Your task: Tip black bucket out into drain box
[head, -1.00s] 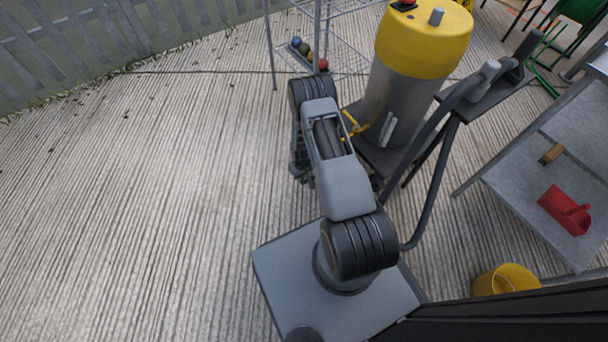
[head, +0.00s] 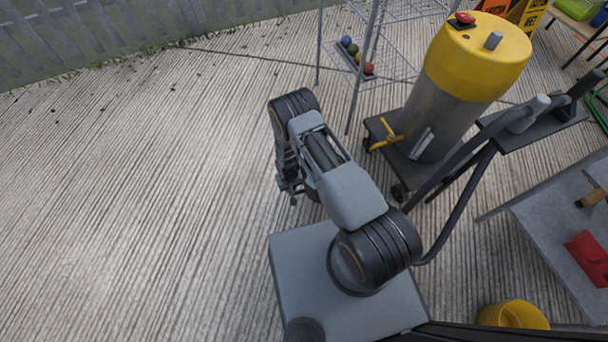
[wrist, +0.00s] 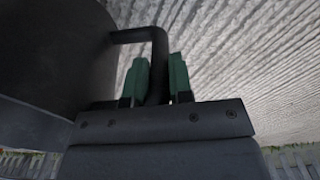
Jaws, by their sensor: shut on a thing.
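The black bucket (wrist: 48,50) fills the upper left of the wrist view, close to the camera. Its dark handle (wrist: 135,36) runs from its side between the two green fingers of my gripper (wrist: 158,80), which is shut on it. In the head view my gripper (head: 291,186) hangs low at the end of the arm, over the decking. There the bucket is mostly hidden behind my arm. What the bucket holds does not show. I cannot make out a drain box in either view.
A yellow-topped grey cylinder (head: 465,80) on a trolley stands right of my arm. Behind is a wire rack (head: 372,60) with coloured balls. A grey table (head: 560,225) and a yellow bucket (head: 512,315) are at right. The ribbed floor (head: 130,200) at left is clear.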

